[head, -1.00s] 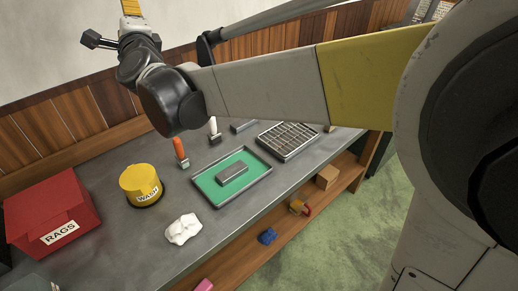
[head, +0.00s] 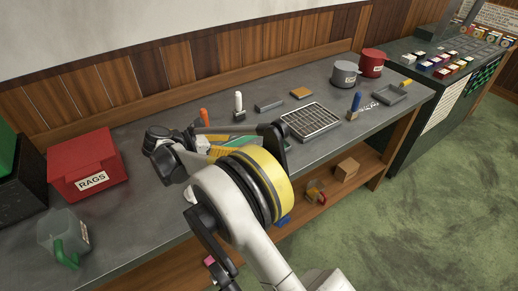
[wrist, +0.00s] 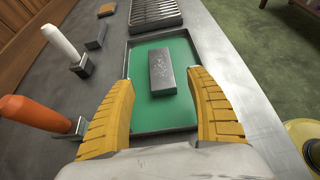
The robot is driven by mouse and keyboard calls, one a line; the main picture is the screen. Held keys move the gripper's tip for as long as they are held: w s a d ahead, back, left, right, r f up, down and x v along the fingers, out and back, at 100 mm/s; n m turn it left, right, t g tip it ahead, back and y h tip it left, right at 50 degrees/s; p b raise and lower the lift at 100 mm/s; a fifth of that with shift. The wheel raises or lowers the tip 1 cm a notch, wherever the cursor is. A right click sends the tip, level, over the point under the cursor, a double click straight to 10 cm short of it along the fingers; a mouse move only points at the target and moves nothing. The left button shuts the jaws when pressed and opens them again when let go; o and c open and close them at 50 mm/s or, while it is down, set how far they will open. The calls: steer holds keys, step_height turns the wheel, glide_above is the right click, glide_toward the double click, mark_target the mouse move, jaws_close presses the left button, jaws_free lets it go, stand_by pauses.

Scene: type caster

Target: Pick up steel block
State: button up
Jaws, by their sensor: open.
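A dark grey steel block (wrist: 162,72) with markings on its top lies on the green floor of a shallow tray (wrist: 150,122) in the wrist view. My gripper (wrist: 160,78) is open, with its yellow ribbed fingers spread to the left and right of the block. The fingers appear nearer the camera than the block, and I see no contact. In the head view the tray's green floor (head: 222,151) shows only in part behind my arm, and the block is hidden there.
Orange-handled (wrist: 37,115) and white-handled (wrist: 62,44) tools stand left of the tray. A slotted tray (wrist: 155,12) lies beyond it. The bench also holds a red rags box (head: 88,163), a clear jug (head: 62,238) and two pots at the far right.

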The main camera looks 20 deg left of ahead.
steer(key=b+x, duration=0.1)
steer(key=x, duration=0.2)
steer(key=shift+w+d+f, duration=0.15)
steer(key=shift+w+f, duration=0.05)
steer(key=shift+w, duration=0.05)
steer(key=b+x, duration=0.2)
steer(key=x, duration=0.3)
steer(key=shift+s+f, duration=0.1)
jaws_close()
